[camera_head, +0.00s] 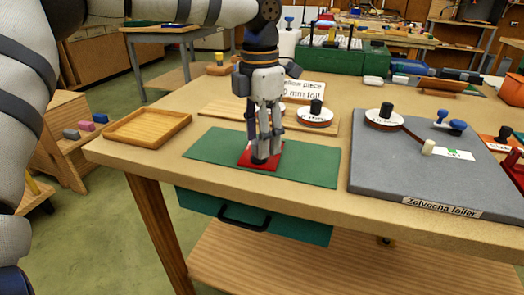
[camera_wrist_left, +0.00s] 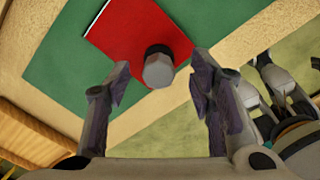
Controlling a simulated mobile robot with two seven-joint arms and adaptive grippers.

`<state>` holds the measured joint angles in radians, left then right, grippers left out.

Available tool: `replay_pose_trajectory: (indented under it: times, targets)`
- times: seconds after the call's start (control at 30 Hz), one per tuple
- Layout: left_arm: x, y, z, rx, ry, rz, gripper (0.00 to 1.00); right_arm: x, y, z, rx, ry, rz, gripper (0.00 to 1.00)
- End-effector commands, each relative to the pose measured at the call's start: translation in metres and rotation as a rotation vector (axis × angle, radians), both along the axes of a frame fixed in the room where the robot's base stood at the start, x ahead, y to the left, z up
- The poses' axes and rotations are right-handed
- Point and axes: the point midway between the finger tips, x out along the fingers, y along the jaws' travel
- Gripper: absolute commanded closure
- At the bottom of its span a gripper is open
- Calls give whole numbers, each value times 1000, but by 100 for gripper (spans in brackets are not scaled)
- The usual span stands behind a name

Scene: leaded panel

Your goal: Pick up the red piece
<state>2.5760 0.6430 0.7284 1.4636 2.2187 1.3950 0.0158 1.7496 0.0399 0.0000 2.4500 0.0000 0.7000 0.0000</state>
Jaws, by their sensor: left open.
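The red piece (camera_head: 245,158) is a flat red plate lying on a green mat (camera_head: 318,170) on the workbench. In the left wrist view the red piece (camera_wrist_left: 118,45) has a grey knob (camera_wrist_left: 158,68) standing on it. My left gripper (camera_head: 264,155) points down over the red piece and hides part of it in the head view. In the left wrist view my left gripper (camera_wrist_left: 163,92) is open, with its fingers apart on either side of the knob and not visibly touching it. My right gripper is not clearly in view in the head view.
A wooden tray (camera_head: 147,139) sits left of the mat. A grey foiler board (camera_head: 400,175) with knobbed pieces lies to the right. Behind the mat, a sign (camera_head: 303,90) and a round white-topped piece (camera_head: 315,117) stand close to my gripper. A green toolbox (camera_head: 345,60) is at the back.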

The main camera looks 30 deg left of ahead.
Motion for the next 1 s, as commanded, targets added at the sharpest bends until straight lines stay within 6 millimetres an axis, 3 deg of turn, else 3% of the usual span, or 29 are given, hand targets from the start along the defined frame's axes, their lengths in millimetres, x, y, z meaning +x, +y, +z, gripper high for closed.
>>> replay_pose_trajectory:
  times: [0.13, 0.37, 0.6, 0.87, 1.0]
  targets:
    - [0, 1, -23, 1, 0, -1, 51, 0, 0, 0, 0, -1, 0, 60]
    - [0, 1, -26, 1, -3, -1, 51, 0, 0, 0, 0, -1, 0, 60]
    - [0, 1, -26, 1, -2, -1, 100, 0, 0, 0, 0, -1, 0, 60]
    - [0, 1, -25, 1, -3, -1, 100, 0, 0, 0, 0, -1, 0, 60]
    - [1, 0, -9, 1, -7, 1, 100, 1, 0, 1, 0, -3, 0, 60]
